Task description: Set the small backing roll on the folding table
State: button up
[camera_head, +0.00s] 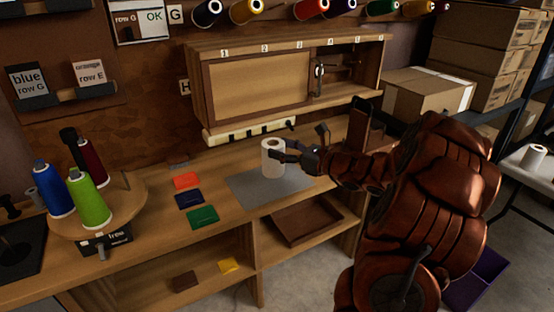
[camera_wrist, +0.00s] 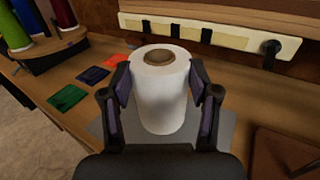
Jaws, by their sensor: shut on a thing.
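A white roll with a brown core (camera_head: 272,158) stands upright over the grey mat (camera_head: 245,190) on the wooden workbench. My gripper (camera_head: 280,157) is shut on its sides. In the wrist view the roll (camera_wrist: 162,95) sits between the two fingers of my gripper (camera_wrist: 160,90), one on each side. I cannot tell whether its base touches the mat. A white-topped table (camera_head: 520,178), which looks like the folding table, is at the right edge, partly cut off. Another white roll (camera_head: 533,157) stands on it.
A wooden cabinet (camera_head: 260,85) hangs behind the roll, with a cream strip (camera_head: 250,131) below. Thread cones stand on a round turntable (camera_head: 125,200) at left. Coloured cards lie beside the mat. A brown tray (camera_head: 305,220) sits below. Shelved boxes (camera_head: 425,92) are at right.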

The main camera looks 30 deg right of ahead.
jog(key=shift+w+a, duration=0.3)
jog(key=shift+w, duration=0.2)
jog(key=shift+w+a+f, duration=0.1)
jog(key=shift+w+f, duration=0.1)
jog(key=shift+f, duration=1.65)
jog(key=o, duration=1.3)
jog(key=shift+f, duration=0.1)
jog(key=shift+c, duration=0.2)
